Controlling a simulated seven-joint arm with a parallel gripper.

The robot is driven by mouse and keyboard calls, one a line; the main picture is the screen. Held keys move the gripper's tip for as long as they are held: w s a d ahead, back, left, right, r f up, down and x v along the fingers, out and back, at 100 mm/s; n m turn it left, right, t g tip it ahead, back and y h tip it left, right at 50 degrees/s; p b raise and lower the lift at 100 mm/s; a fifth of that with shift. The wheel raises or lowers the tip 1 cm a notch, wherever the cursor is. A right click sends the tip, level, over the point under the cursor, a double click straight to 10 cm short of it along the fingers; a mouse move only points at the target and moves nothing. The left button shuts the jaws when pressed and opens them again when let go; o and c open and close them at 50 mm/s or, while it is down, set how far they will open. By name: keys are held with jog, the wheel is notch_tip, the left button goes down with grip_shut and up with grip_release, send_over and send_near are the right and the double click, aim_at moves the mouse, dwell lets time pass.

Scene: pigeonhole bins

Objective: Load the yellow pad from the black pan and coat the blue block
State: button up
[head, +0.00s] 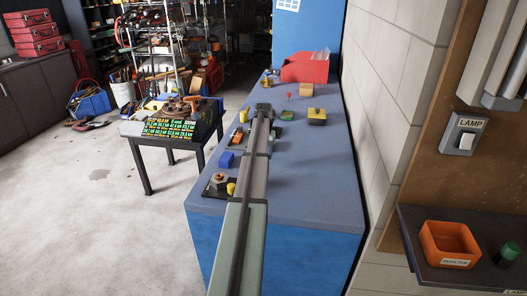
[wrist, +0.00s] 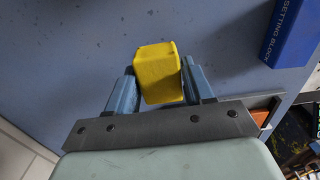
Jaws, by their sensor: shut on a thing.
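My gripper (wrist: 157,82) is shut on a yellow block-shaped pad (wrist: 158,72) in the wrist view, with one blue-grey finger on each side. The pad is held slightly tilted above the blue-grey bench top. A blue block (wrist: 292,32) marked "SETTING BLOCK" lies at the upper right of the wrist view, apart from the pad. In the head view the blue block (head: 226,160) is left of my arm, which hides my fingers and the held pad. A dark low thing (head: 275,132) shows just right of my arm; I cannot tell whether it is the black pan.
Along the bench (head: 310,190) are a yellow-topped dark block (head: 316,117), a green piece (head: 287,116), a red bin (head: 305,67) and a yellow cylinder (head: 244,116). A black plate with a nut (head: 219,179) is at the near left. The near right of the bench is clear.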

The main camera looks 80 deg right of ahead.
jog(key=shift+f, duration=1.9)
jog(key=o, duration=1)
jog(key=shift+c, duration=0.2)
jog(key=c, duration=1.3)
jog(key=shift+o, duration=0.2)
jog(key=shift+r, duration=0.1)
jog(key=shift+r, duration=3.95)
